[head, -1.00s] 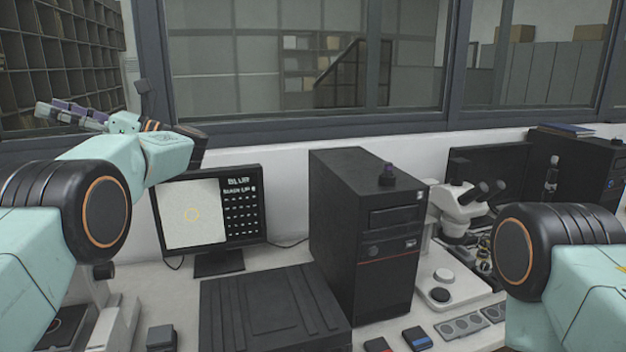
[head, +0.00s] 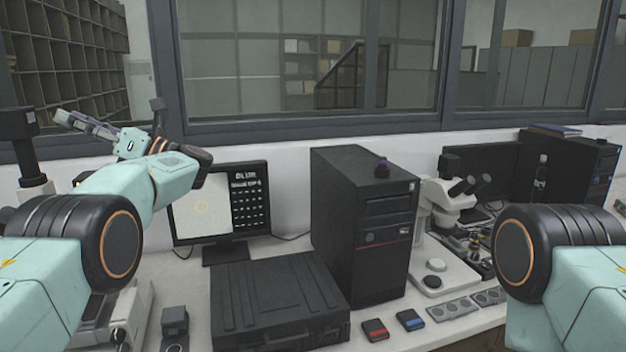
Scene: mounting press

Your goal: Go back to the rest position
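My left gripper (head: 88,127) is raised at the upper left of the head view, in front of the window frame and above the bench. Its fingers point left and away from the monitor. It is seen edge-on, so I cannot tell how far apart the fingers are. Nothing clearly shows in its grip. My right arm (head: 560,265) comes in at the right edge. Only its dark joint and teal link show, and its gripper is out of view.
A black computer tower (head: 362,225) stands mid-bench with a small dark object (head: 382,168) on top. A monitor (head: 218,205), a black case (head: 275,300) and a white microscope (head: 445,200) surround it. Red (head: 375,330) and blue (head: 410,320) blocks lie in front.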

